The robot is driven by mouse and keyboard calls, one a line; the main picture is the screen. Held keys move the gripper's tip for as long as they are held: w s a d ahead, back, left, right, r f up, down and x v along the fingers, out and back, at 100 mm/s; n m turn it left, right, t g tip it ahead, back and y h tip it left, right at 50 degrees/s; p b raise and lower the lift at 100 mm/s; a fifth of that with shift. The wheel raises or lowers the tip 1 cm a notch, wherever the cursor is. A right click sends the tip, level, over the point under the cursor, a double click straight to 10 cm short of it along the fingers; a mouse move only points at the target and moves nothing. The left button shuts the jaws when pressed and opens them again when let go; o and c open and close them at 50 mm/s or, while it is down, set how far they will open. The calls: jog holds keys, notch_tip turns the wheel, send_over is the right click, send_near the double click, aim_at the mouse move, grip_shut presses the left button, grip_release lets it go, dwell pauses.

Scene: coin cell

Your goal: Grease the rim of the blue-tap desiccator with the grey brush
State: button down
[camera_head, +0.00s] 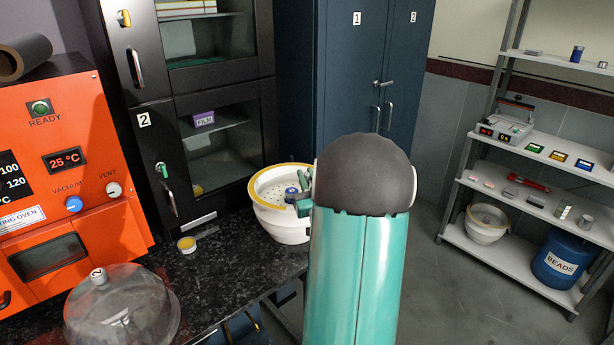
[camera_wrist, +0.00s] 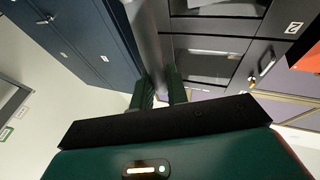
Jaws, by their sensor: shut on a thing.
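The desiccator base (camera_head: 272,224) is a cream bowl with a yellow band along its rim. It stands at the right of the black bench, partly hidden by my arm. A blue round part (camera_head: 292,193) shows over its perforated plate; I cannot tell if it is the tap. My gripper (camera_head: 305,190) is at the bowl's right side, by the rim; contact cannot be told. A small tin with yellow content (camera_head: 187,245) stands left of the bowl.
A clear glass dome (camera_head: 122,310) lies at the bench's front left, beside the orange oven (camera_head: 70,190). Black cabinets (camera_head: 215,130) and a blue cupboard (camera_head: 350,80) stand behind. A shelf (camera_head: 530,195) at right holds another bowl (camera_head: 487,222) and a blue BEADS drum (camera_head: 560,262).

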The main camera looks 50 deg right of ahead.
jog(key=shift+f, duration=0.65)
dwell(1.4)
jog(key=shift+r, duration=3.5)
